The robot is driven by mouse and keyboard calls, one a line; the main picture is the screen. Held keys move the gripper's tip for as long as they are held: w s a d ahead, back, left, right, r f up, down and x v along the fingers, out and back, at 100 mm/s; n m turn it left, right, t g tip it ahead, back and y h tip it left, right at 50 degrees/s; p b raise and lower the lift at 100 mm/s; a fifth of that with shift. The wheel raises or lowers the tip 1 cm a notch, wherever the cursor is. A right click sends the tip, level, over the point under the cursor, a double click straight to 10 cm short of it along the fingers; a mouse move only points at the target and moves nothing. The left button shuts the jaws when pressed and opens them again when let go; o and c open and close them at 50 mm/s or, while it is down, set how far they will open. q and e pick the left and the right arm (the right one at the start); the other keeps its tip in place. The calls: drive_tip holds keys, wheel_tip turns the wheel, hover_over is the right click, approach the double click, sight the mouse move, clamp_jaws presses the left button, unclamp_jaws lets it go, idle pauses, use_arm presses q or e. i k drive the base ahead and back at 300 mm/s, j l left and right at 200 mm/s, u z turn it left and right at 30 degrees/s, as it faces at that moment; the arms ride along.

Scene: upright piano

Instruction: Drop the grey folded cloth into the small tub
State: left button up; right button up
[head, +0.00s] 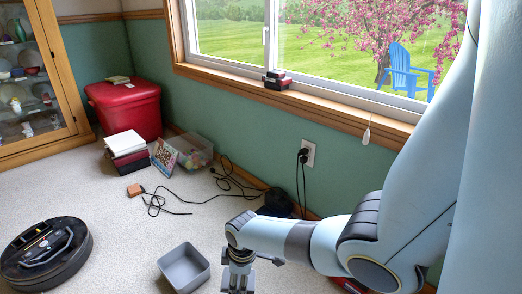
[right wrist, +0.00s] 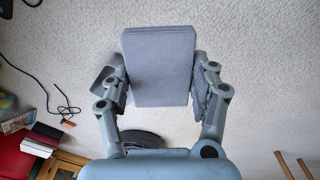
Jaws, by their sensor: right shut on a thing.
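The small tub (head: 184,270) is a grey, open, square bin on the carpet in the head view, and it looks empty inside. My right gripper (head: 238,281) points down just to the right of the tub in the head view. In the right wrist view, my right gripper (right wrist: 160,88) is shut on the grey folded cloth (right wrist: 160,60), a flat ribbed block between its fingers. My left gripper is not in view.
A black robot vacuum (head: 46,254) sits on the carpet at left. Black cables (head: 160,203) lie behind the tub. A clear bin (head: 195,153), white-and-red boxes (head: 126,147) and a red chest (head: 125,108) stand by the wall. Carpet left of the tub is clear.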

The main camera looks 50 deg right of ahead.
sight(190, 271)
drive_tip(key=i+l, duration=0.2)
drive_tip(key=l, duration=0.15)
drive_tip(key=i+l+u, duration=0.1)
drive_tip(key=l, duration=0.3)
drive_tip(key=i+l+u, duration=0.1)
drive_tip(key=i+l, duration=0.3)
drive_tip(key=l, duration=0.35)
